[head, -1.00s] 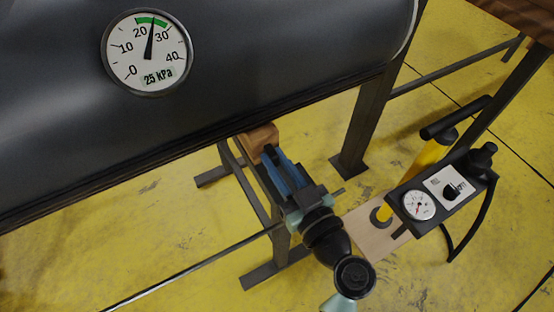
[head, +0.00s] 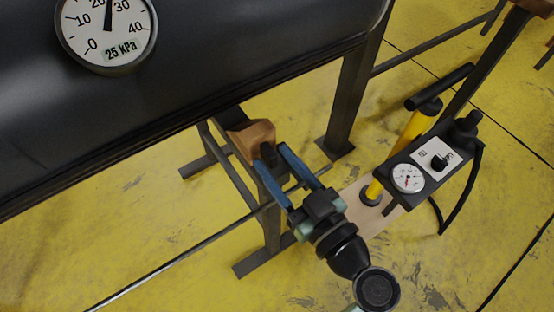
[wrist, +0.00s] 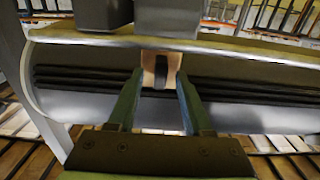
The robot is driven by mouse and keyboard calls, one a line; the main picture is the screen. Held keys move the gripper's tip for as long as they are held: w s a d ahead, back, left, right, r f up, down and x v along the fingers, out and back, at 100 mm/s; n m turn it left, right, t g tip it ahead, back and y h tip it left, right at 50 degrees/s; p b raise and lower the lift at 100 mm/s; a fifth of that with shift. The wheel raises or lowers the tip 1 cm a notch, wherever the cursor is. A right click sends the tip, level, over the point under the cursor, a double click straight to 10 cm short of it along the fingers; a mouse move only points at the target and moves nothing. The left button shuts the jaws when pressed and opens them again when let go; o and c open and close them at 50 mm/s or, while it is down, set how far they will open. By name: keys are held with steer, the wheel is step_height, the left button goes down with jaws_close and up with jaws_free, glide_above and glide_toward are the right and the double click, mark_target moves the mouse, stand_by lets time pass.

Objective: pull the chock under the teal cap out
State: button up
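A wooden chock (head: 255,137) sits at the lower edge of the dark inflatable tube, above a metal stand. Its dark tab (head: 267,157) faces my gripper. In the wrist view the chock (wrist: 149,66) and the tab (wrist: 161,73) show straight ahead. My gripper (head: 272,153) is open, its blue fingers spread, with the tips at the tab. In the wrist view the gripper (wrist: 159,76) has a tip on each side of the tab, with gaps on both sides. No teal cap can be made out in either view.
The dark tube (head: 200,75) hangs over the chock and carries a round gauge (head: 107,28). A steel leg (head: 352,100) stands to the right. A pump with a small gauge (head: 408,178) stands on the yellow floor at right. A thin rod (head: 170,262) runs low at left.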

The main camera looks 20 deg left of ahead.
stand_by(0.4)
steer(key=p+v, duration=0.2)
steer(key=v, duration=1.1)
steer(key=shift+a, duration=0.1)
